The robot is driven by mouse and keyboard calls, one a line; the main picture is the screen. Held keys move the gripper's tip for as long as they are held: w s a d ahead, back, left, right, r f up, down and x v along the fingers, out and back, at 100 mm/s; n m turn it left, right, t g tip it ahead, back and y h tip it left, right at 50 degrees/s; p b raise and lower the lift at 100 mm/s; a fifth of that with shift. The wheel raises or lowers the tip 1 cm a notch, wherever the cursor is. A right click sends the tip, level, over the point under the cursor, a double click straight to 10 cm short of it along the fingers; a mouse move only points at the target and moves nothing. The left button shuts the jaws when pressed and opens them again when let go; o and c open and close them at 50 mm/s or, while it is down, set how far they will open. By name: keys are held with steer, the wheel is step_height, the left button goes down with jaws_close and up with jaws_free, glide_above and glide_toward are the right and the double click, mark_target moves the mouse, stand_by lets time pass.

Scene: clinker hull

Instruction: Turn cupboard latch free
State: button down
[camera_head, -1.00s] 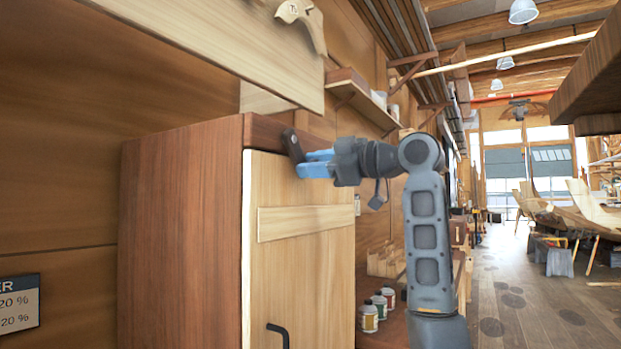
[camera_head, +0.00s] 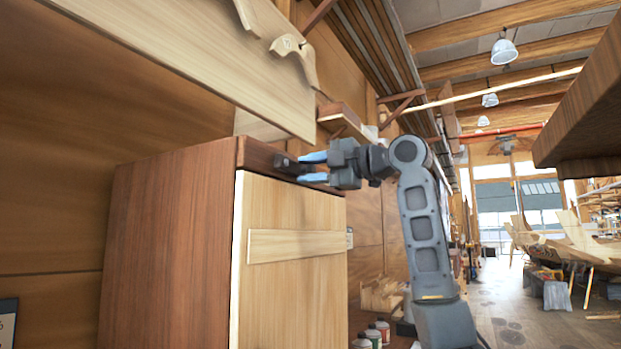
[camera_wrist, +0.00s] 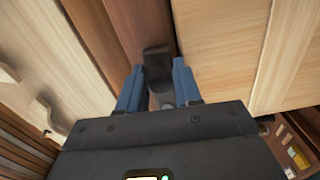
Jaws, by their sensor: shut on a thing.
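The cupboard (camera_head: 165,240) has a dark reddish-brown side and top rail and a pale wooden door (camera_head: 285,215) with a cross batten. The dark latch (camera_head: 287,163) sits on the top rail above the door and lies roughly along the rail. My gripper (camera_head: 312,165), with blue fingers, is shut on the latch. In the wrist view the dark latch (camera_wrist: 157,62) shows between the two blue fingers (camera_wrist: 158,88), its far end sticking out past them. The pale door (camera_wrist: 225,50) is to its right. The door looks shut.
A pale board (camera_head: 170,45) with shaped wooden pieces hangs on the wall above the cupboard. A small shelf (camera_head: 345,118) is behind my arm. Several jars (camera_head: 375,335) stand low beside the cupboard. A thick wooden beam end (camera_head: 590,110) juts in at upper right.

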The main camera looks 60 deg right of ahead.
steer(key=shift+r+n, duration=0.2)
steer(key=shift+n, duration=0.3)
steer(key=c, duration=1)
jaws_free()
steer(key=shift+a, duration=0.1)
steer(key=shift+o, duration=0.2)
steer(key=shift+s, duration=0.1)
steer(key=s+b, duration=0.1)
steer(key=s, duration=0.6)
steer(key=shift+s, duration=0.3)
